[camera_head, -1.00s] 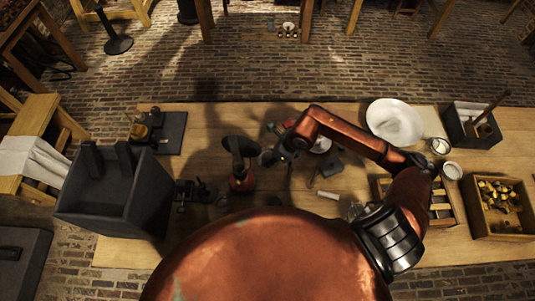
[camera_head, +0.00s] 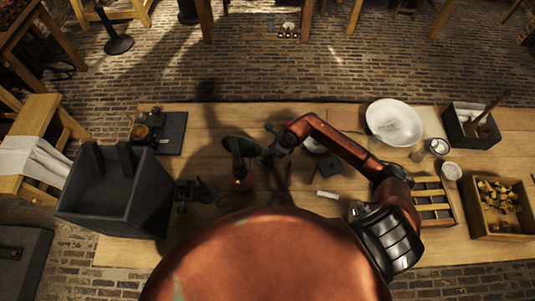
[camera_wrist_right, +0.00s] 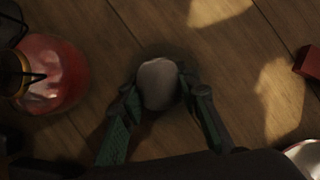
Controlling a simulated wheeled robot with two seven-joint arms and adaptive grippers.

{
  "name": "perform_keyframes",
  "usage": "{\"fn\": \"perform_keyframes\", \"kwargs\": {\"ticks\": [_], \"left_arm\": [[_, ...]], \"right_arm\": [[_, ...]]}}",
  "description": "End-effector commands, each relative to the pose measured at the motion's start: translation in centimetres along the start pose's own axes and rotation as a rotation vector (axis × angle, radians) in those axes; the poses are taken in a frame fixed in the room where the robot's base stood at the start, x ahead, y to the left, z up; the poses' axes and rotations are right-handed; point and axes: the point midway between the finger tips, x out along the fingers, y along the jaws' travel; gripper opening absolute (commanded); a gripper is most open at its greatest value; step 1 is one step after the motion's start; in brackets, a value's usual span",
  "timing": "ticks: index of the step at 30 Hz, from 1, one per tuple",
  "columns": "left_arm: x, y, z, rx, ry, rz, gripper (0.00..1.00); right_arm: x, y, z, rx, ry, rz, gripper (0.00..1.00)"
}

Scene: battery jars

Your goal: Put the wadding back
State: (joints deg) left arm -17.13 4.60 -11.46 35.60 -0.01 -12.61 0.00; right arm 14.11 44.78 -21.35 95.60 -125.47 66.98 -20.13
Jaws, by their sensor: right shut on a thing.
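My right gripper (camera_head: 267,158) is low over the middle of the table in the head view, just right of a red round-bodied vessel (camera_head: 240,184). In the right wrist view its green-padded fingers (camera_wrist_right: 158,95) are shut on a pale, rounded lump, which looks like the wadding (camera_wrist_right: 158,80). The lump is above or on the wooden boards; I cannot tell if it touches them. The red vessel (camera_wrist_right: 62,75) also shows at the left there, apart from the lump. The lump is hidden or too small to make out in the head view. My left gripper is not in view.
A large dark box (camera_head: 118,200) stands at the table's left. A white bowl (camera_head: 395,122), small jars (camera_head: 440,146), a divided tray (camera_head: 445,213) and a wooden box of brass-coloured pieces (camera_head: 503,226) are at the right. A small white cylinder (camera_head: 327,194) lies mid-table.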

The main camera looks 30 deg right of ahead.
Motion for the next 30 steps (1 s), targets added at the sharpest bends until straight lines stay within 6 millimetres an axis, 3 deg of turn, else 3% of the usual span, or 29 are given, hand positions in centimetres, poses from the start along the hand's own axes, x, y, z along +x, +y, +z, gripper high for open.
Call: {"fn": "perform_keyframes", "kwargs": {"ticks": [5,6,9,20,30], "left_arm": [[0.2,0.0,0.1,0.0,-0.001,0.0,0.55],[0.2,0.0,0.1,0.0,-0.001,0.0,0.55],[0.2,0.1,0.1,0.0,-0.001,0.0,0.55],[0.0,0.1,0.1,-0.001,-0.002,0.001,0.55],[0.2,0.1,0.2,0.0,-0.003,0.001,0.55]], "right_arm": [[0.2,0.0,-0.1,0.0,0.0,0.0,0.07],[0.2,0.0,-0.1,0.0,0.0,0.0,0.31],[0.1,0.0,-0.1,0.0,0.0,0.0,0.37],[-0.5,-0.1,0.0,0.0,0.0,-0.001,0.37],[-6.8,-0.1,0.0,-0.003,0.0,-0.004,0.37]]}}
